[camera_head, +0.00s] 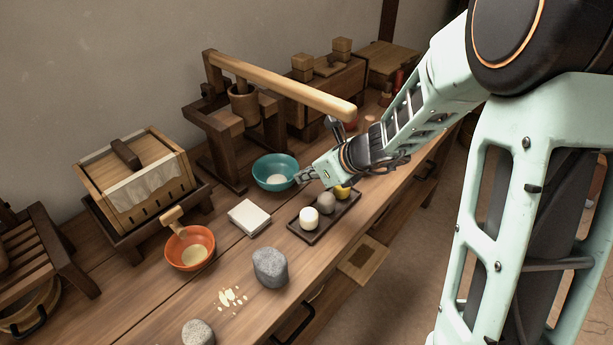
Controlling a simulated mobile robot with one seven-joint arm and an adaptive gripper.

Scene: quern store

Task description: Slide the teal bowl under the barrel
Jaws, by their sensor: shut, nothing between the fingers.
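The teal bowl (266,168) stands upright on the wooden bench, with something pale in its bottom. It is in front and to the right of the dark wooden stand of a lever press. The barrel (243,106) is a small wooden vessel held in that press, above the bench and beneath the long pale lever. The bowl is in front of the space under the barrel, not below it. My gripper (298,178) is shut and empty at the bowl's right rim. I cannot tell whether its fingertips touch the rim.
The press stand (222,150) has posts and a base around the space under the barrel. A dark tray (328,222) with small rounded items lies just in front of my gripper. A white block (249,217) and an orange bowl (190,248) are to the left. Bare bench lies between them.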

